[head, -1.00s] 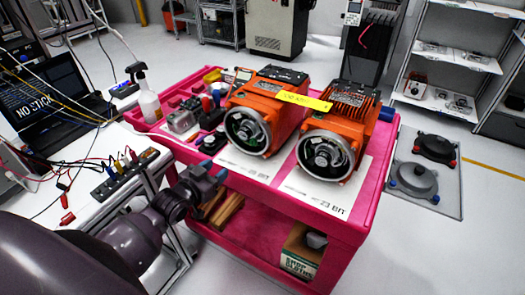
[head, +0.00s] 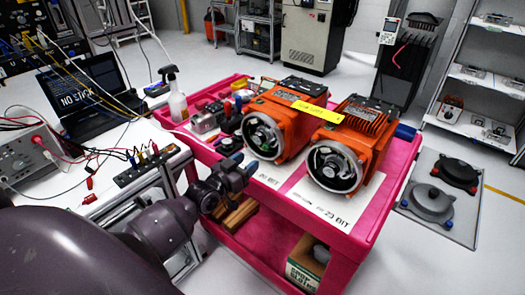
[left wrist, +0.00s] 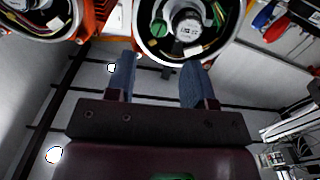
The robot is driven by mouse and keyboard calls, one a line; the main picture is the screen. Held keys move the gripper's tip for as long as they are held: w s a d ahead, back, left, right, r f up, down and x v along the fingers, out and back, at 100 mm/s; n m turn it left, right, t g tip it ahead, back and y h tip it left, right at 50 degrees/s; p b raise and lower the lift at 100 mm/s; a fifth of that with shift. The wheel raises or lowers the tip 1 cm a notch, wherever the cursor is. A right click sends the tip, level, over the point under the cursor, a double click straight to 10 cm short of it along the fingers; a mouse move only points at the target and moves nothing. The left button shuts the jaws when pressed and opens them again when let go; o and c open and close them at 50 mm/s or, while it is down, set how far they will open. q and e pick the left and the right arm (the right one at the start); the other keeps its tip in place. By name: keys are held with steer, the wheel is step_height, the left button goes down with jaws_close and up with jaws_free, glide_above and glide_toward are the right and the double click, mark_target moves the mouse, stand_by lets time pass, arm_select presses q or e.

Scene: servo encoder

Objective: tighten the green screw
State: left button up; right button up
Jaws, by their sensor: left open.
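Two orange motors stand on the pink cart, each with an open round encoder housing facing the front: the left motor (head: 287,110) and the right motor (head: 352,150). My left gripper (head: 243,171) is just in front of the cart, below the left motor's housing. Its fingers (left wrist: 158,80) are open and empty, apart from the screw. My right gripper is not in view.
The pink cart (head: 345,240) also carries a spray bottle (head: 174,95) and small parts at its left. A yellow label (head: 307,109) bridges the motors. A workbench with a laptop (head: 93,97), cables and a terminal strip (head: 147,166) is at left.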

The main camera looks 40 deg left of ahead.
mark_target(265, 149)
arm_select(q)
steer(key=w, duration=0.7)
steer(key=shift+w+d, duration=0.3)
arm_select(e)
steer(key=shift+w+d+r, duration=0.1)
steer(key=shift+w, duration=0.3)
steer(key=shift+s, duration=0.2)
